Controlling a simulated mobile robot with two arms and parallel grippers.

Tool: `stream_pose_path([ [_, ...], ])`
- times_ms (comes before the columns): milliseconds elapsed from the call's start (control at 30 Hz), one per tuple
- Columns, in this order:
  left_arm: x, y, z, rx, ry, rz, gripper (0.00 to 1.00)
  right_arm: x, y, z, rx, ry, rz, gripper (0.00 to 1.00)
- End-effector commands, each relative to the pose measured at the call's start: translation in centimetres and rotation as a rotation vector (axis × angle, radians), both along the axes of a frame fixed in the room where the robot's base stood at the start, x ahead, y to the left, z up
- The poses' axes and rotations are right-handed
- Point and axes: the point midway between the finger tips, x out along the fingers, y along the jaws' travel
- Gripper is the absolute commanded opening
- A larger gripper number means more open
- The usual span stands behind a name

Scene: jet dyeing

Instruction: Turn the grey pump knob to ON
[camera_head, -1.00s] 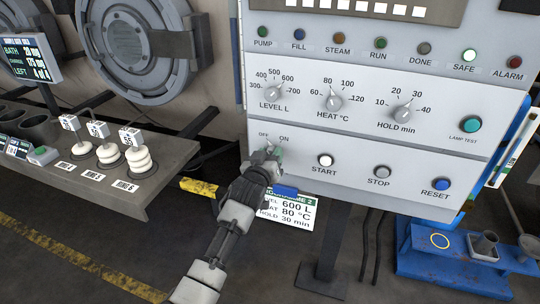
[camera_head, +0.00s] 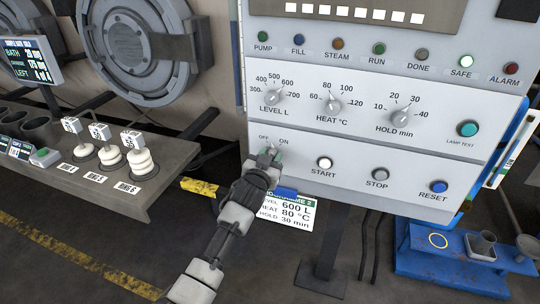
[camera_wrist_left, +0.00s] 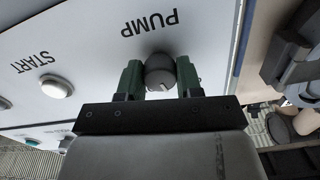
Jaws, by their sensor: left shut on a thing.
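The grey pump knob (camera_wrist_left: 160,72) is in the left wrist view, below the upside-down word PUMP. A small pale mark shows on its near face. My left gripper (camera_wrist_left: 160,82) has one green finger on each side of the knob and is shut on it. In the head view my left gripper (camera_head: 269,157) is at the control panel, just under the OFF and ON labels. There it mostly hides the knob, so I cannot tell which label the knob points to. The PUMP lamp (camera_head: 263,37) looks dark green. My right gripper is not in view.
The START button (camera_head: 325,163) is right of my left gripper, with STOP (camera_head: 380,174) and RESET (camera_head: 439,186) beyond it. Three dials (camera_head: 333,105) sit above. A white card (camera_head: 288,214) hangs just below the gripper. A ledge with white rings (camera_head: 140,161) is at the left.

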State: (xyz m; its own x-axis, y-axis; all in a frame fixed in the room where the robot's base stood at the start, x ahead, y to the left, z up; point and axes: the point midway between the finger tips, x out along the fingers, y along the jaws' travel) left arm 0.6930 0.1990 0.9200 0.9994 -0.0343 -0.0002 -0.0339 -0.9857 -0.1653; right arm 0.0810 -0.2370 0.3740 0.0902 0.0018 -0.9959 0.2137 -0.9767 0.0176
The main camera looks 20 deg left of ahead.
Motion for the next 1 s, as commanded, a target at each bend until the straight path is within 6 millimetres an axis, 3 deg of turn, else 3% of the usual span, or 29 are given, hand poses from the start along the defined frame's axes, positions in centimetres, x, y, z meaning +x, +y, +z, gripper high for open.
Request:
stream_pose_path([
  [600,0.0,0.0,0.0,0.559,-0.019,-0.001,0.12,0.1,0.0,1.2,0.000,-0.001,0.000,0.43],
  [1000,0.0,0.0,0.0,0.760,-0.026,0.000,0.12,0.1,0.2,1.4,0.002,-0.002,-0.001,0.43],
])
